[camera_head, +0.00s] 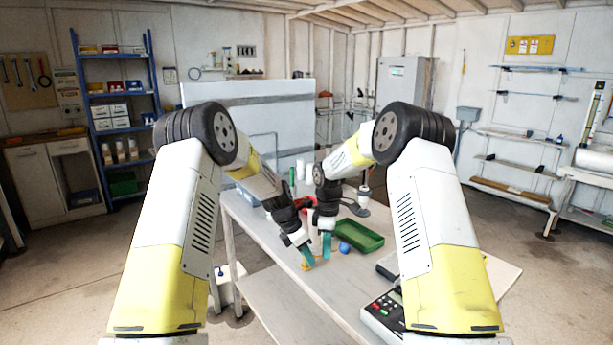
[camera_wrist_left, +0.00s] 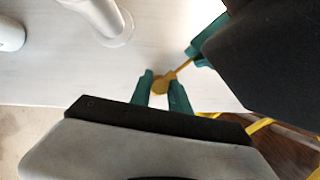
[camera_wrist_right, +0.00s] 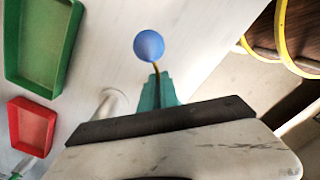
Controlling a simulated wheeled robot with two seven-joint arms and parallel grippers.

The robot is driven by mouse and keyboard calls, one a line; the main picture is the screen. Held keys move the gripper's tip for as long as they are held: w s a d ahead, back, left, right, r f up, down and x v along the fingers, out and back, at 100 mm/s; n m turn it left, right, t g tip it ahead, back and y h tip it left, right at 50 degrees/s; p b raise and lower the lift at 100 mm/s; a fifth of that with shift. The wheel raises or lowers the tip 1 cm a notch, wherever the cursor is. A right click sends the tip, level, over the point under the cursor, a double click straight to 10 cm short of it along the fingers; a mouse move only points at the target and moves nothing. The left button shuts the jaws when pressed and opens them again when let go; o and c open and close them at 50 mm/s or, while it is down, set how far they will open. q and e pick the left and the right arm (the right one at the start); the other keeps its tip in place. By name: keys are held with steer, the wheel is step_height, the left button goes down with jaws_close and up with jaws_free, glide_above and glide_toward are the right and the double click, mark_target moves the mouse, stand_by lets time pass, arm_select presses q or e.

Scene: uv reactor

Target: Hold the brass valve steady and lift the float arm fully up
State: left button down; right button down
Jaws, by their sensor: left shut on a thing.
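The brass valve (camera_wrist_left: 160,84) is a small yellow-brown body over the pale tabletop. It also shows in the head view (camera_head: 308,265). My left gripper (camera_wrist_left: 163,90) is shut on it, one green finger on each side. The thin brass float arm (camera_wrist_left: 183,67) runs from the valve toward my right gripper (camera_head: 326,245). In the right wrist view the rod (camera_wrist_right: 157,70) comes out between my right gripper's close-set green fingertips, ending in a blue ball float (camera_wrist_right: 149,45). I cannot tell whether those fingers press on it. The valve is hidden in the right wrist view.
A green tray (camera_head: 358,236) lies right of the grippers. A red tray (camera_wrist_right: 32,127) lies beside it. A white cylinder (camera_wrist_left: 100,18) stands on the table (camera_head: 290,285) close to the valve. A grey device with buttons (camera_head: 383,314) sits at the front right.

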arm_select(q)
steer(key=shift+s+d, duration=0.1)
steer(key=shift+d, duration=0.05)
arm_select(e)
steer(key=shift+w+a+r, duration=0.1)
steer(key=shift+a+r, duration=0.25)
steer(key=shift+a, duration=0.2)
steer(key=shift+a+r, duration=0.2)
steer(key=shift+a, duration=0.05)
arm_select(q)
steer(key=shift+d+f, duration=0.1)
arm_select(e)
steer(key=shift+a+r, duration=0.15)
steer(key=shift+a, duration=0.05)
arm_select(q)
steer(key=shift+s, duration=0.1)
stand_by(0.3)
arm_select(e)
steer(key=shift+d+f, duration=0.35)
steer(key=shift+d, duration=0.15)
